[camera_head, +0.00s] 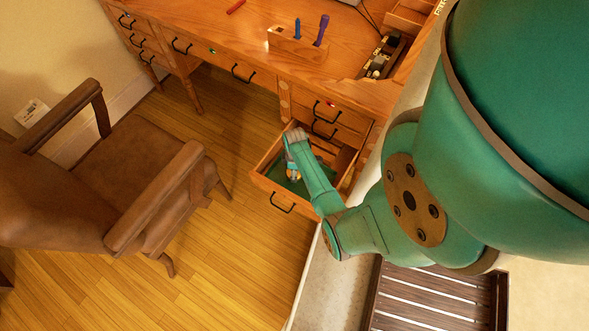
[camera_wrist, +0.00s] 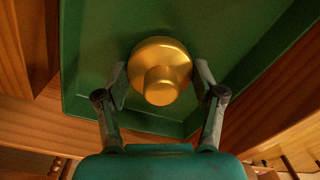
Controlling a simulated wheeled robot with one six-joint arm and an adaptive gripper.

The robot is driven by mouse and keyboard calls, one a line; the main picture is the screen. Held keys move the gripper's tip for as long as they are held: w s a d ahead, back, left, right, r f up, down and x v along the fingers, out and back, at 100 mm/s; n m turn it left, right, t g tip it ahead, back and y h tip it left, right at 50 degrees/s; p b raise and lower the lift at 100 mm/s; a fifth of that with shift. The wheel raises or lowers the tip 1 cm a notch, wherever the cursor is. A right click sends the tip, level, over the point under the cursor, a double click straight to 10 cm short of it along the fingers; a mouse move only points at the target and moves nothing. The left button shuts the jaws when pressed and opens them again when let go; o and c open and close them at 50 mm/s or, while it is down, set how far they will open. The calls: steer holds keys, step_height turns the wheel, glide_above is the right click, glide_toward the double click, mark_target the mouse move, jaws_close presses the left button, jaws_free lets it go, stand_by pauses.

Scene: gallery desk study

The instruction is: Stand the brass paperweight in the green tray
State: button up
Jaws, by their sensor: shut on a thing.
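The brass paperweight (camera_wrist: 161,88) shows in the wrist view as a round, shiny knob on a wider disc. My gripper (camera_wrist: 162,80) is shut on it, one finger at each side. Behind it lies the green tray (camera_wrist: 95,45), with its raised rim near the fingers. I cannot tell if the paperweight touches the tray floor. In the head view, my gripper (camera_head: 292,174) reaches down into an open drawer, over the green tray (camera_head: 301,188). My arm hides part of the tray, and the paperweight is hard to make out there.
The open wooden drawer (camera_head: 283,200) has walls close around my gripper. Above it is the desk (camera_head: 225,30), with a wooden block (camera_head: 299,47) holding tools. A brown armchair (camera_head: 125,165) stands at left. Bare floor (camera_head: 240,240) lies between chair and drawer.

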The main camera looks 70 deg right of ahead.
stand_by(0.3)
steer(key=o, duration=1.7)
steer(key=shift+f, duration=0.15)
steer(key=shift+o, duration=0.2)
